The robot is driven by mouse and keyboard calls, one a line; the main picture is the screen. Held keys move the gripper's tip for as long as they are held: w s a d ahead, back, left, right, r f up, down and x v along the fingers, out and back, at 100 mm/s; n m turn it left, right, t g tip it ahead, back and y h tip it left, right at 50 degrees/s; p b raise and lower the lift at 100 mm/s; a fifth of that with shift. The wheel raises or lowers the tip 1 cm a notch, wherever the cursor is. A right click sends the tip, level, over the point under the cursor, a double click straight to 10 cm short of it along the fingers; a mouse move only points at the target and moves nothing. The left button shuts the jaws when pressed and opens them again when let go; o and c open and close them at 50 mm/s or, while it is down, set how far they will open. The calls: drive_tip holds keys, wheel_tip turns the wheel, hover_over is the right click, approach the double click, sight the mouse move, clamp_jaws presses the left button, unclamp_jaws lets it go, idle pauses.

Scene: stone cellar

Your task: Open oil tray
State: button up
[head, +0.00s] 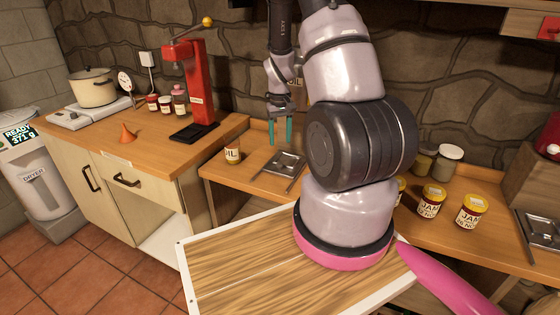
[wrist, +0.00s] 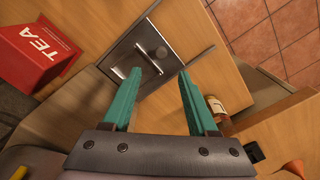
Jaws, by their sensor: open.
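A red TEA box (wrist: 35,57) lies left in the wrist view. A red press (head: 199,90) stands on the left counter. Several jam jars (head: 431,201) and another metal tray (head: 538,238) are on the right. A white-edged wooden board (head: 225,258) lies in front.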

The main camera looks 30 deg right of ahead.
wheel_tip(320, 180, down, 10)
drive_tip(key=shift+a+r, duration=0.1)
drive_tip(key=shift+r, duration=0.05)
idle(0.3)
clamp_jaws()
idle(1.3)
